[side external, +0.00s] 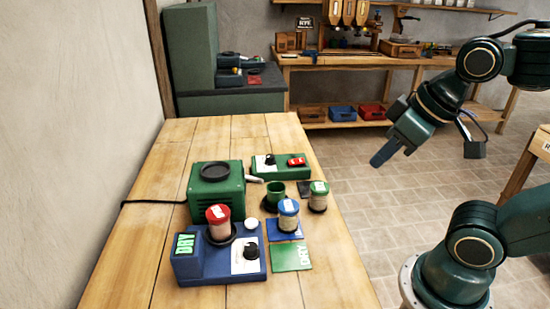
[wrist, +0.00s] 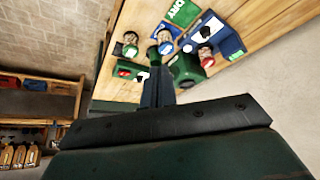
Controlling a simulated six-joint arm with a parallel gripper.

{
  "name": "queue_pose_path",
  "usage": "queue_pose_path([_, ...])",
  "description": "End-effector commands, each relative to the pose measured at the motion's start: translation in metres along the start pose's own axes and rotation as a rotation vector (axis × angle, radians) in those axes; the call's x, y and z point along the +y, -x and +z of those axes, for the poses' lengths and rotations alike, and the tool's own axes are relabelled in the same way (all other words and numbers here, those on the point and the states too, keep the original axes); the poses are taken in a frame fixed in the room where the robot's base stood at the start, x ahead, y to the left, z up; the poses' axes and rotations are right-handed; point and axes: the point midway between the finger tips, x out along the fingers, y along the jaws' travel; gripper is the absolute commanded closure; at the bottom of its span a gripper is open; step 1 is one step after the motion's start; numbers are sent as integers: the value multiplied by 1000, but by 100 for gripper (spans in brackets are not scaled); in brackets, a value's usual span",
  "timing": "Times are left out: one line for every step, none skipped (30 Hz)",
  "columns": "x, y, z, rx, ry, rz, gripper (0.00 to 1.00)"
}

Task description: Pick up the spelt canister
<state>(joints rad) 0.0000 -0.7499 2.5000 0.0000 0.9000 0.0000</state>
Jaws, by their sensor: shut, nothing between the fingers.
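Three lidded canisters stand on the wooden bench: one with a red lid (side external: 219,222), one with a blue lid (side external: 288,215) and one with a green lid (side external: 319,196). Their labels are too small to read, so I cannot tell which is spelt. My gripper (side external: 385,153) is shut and empty, raised right of the bench and well away from the canisters. Its fingers also show in the wrist view (wrist: 158,85).
A blue device (side external: 190,264) marked DRY, a green box (side external: 215,190), a green cup (side external: 275,190), a green device with a red switch (side external: 280,165) and a green DRY card (side external: 291,257) crowd around the canisters. The bench's near end is clear.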

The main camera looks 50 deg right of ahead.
Motion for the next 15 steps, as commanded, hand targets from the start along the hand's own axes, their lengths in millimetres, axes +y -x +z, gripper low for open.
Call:
queue_pose_path([0, 0, 0, 0, 0, 0, 94])
queue_pose_path([0, 0, 0, 0, 0, 0, 88])
queue_pose_path([0, 0, 0, 0, 0, 0, 80])
queue_pose_path([0, 0, 0, 0, 0, 0, 74])
queue_pose_path([0, 0, 0, 0, 0, 0, 69])
queue_pose_path([0, 0, 0, 0, 0, 0, 61])
queue_pose_path([0, 0, 0, 0, 0, 0, 55])
queue_pose_path([0, 0, 0, 0, 0, 0, 49])
queue_pose_path([0, 0, 0, 0, 0, 0, 41])
queue_pose_path([0, 0, 0, 0, 0, 0, 35])
queue_pose_path([0, 0, 0, 0, 0, 0, 29])
queue_pose_path([0, 0, 0, 0, 0, 0, 27])
queue_pose_path([0, 0, 0, 0, 0, 0, 27])
queue_pose_path([0, 0, 0, 0, 0, 0, 27])
queue_pose_path([0, 0, 0, 0, 0, 0, 27])
